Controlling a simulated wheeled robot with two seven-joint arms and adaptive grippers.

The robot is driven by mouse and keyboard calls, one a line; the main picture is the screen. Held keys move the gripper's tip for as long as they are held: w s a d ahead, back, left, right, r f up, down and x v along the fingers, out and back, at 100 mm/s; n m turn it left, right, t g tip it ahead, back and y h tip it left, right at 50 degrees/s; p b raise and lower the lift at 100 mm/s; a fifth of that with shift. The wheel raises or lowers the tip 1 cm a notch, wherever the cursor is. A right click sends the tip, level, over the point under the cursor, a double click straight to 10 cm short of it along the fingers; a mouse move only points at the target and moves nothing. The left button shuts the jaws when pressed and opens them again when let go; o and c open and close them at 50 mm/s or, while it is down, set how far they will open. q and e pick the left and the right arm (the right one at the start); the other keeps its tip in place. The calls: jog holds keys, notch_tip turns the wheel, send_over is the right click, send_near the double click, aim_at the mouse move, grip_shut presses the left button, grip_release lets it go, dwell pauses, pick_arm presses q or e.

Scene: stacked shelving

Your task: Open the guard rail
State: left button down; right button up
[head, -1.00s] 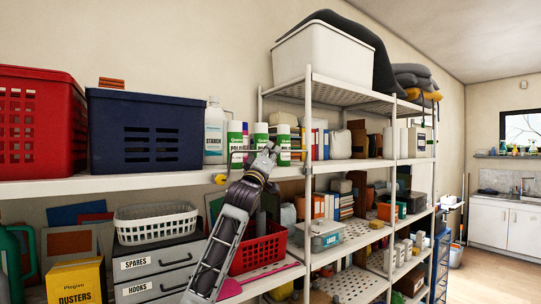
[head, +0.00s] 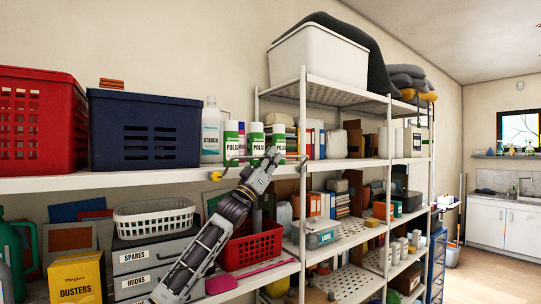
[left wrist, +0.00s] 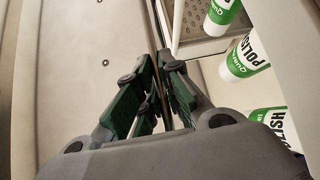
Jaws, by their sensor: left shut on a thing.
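The guard rail (head: 240,158) is a thin bar in front of the bottles at the front edge of the upper shelf, with a yellow fitting (head: 216,176) near its left end. My left gripper (head: 273,154) reaches up from below and is at the rail's bar. In the left wrist view the green-padded fingers (left wrist: 158,92) are closed together on a thin dark bar, part of the rail. Most of the gripped part is hidden between the fingers. My right gripper is in neither view.
Green and white polish bottles (head: 231,140) stand close behind the rail; they also show in the left wrist view (left wrist: 245,57). A blue basket (head: 145,130) is to the left. Below are a red basket (head: 262,246) and a white shelf upright (head: 302,190).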

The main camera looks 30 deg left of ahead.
pick_arm(q)
jog(key=shift+d+f+m+h, duration=0.1)
jog(key=shift+f+m+h, duration=0.15)
jog(key=shift+m+h, duration=0.5)
jog(key=shift+s+d+f+m+g+h+b, duration=0.1)
jog(key=shift+d+f+m+g+h, duration=0.2)
jog(key=shift+f+m+h, duration=0.35)
jog(key=shift+s+d+f+m+g+h+b, duration=0.15)
jog(key=shift+d+f+m+g+h, duration=0.1)
jog(key=shift+f+m+h, duration=0.35)
jog(key=shift+s+d+f+m+g+h+b, duration=0.1)
jog(key=shift+d+f+m+g+h, duration=0.2)
jog(key=shift+f+m+h, duration=0.3)
jog(key=shift+f, duration=0.15)
jog(key=c, duration=1.6)
grip_release()
jog(key=shift+o, duration=0.2)
